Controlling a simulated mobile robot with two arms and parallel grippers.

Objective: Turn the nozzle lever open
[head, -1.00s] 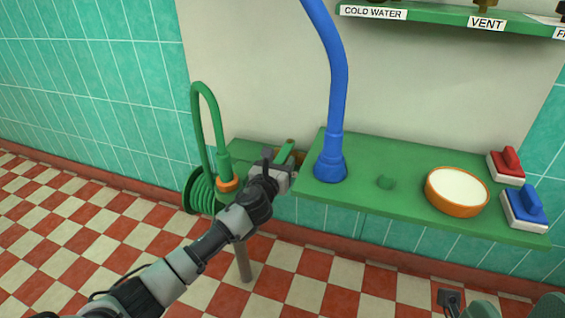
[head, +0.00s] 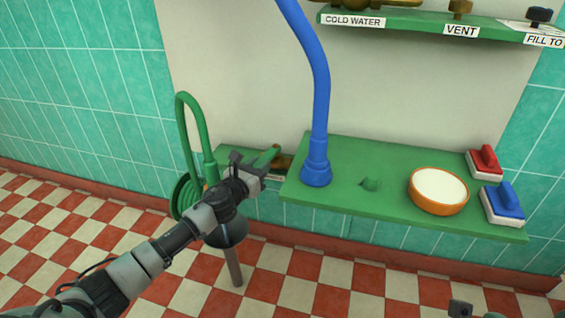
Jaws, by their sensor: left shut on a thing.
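A green lever (head: 267,157) stands at a slant by a brass fitting (head: 284,162), on the low green ledge left of the blue pipe. My left gripper (head: 255,167) is at the lever's lower end and shut on it. My fingers partly hide the lever's base and the fitting. A green hose (head: 188,140) arches up just left of my gripper, and its lower end passes behind my arm. Of my right arm, only a small dark part (head: 460,308) shows at the bottom edge, and its jaws cannot be made out.
A blue pipe (head: 320,110) rises from the green shelf (head: 345,200) close right of my gripper. The shelf also bears an orange bowl (head: 438,203), a red-handled block (head: 485,163) and a blue-handled block (head: 503,205). A labelled upper shelf (head: 410,22) is above. A post (head: 233,267) stands below my wrist.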

